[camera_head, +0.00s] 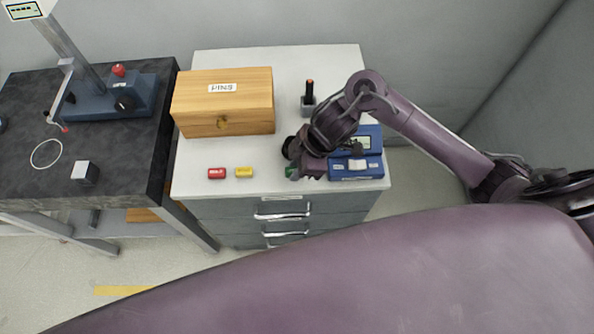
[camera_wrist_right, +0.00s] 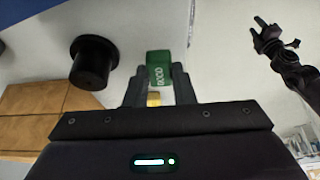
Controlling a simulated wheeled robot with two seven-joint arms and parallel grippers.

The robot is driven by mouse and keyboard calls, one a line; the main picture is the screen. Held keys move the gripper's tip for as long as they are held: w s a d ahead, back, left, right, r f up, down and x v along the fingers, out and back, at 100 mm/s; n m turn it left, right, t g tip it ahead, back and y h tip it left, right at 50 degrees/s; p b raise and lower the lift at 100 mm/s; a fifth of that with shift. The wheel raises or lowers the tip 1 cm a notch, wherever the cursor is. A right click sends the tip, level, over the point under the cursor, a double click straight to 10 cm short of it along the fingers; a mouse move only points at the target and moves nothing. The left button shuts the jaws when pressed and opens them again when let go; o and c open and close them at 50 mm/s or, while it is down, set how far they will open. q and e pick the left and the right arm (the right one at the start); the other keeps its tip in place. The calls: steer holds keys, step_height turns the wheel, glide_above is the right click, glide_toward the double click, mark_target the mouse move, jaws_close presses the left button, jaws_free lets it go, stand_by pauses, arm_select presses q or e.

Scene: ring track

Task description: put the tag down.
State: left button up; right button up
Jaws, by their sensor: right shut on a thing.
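My right gripper (camera_head: 294,160) is over the right part of the white cabinet top (camera_head: 240,155), shut on a green tag (camera_head: 291,173). In the right wrist view the green tag (camera_wrist_right: 159,68), with white lettering, is between the two fingertips (camera_wrist_right: 158,88). Whether the tag touches the top I cannot tell. A red tag (camera_head: 216,173) and a yellow tag (camera_head: 243,172) lie to the left near the front edge. What looks like my left gripper (camera_wrist_right: 275,40) is at the upper right of the wrist view, too small to read.
A wooden box (camera_head: 223,108) stands behind the tags. A stamp-like black object with a red tip (camera_head: 308,98) stands behind my gripper. A blue device (camera_head: 356,165) is just right of it. A dark table with a ring track (camera_head: 46,153) is at left.

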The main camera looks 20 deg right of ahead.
arm_select(q)
steer(key=shift+a+f, duration=0.1)
steer(key=shift+a, duration=0.2)
arm_select(e)
steer(key=shift+f, duration=1.15)
steer(key=shift+f, duration=0.1)
steer(key=o, duration=0.9)
steer(key=shift+o, duration=0.2)
steer(key=shift+r, duration=0.2)
steer(key=shift+d+r, duration=0.2)
steer(key=shift+r, duration=0.15)
arm_select(q)
steer(key=shift+r+p, duration=0.55)
steer(key=shift+r, duration=0.05)
arm_select(e)
steer(key=v, duration=1.1)
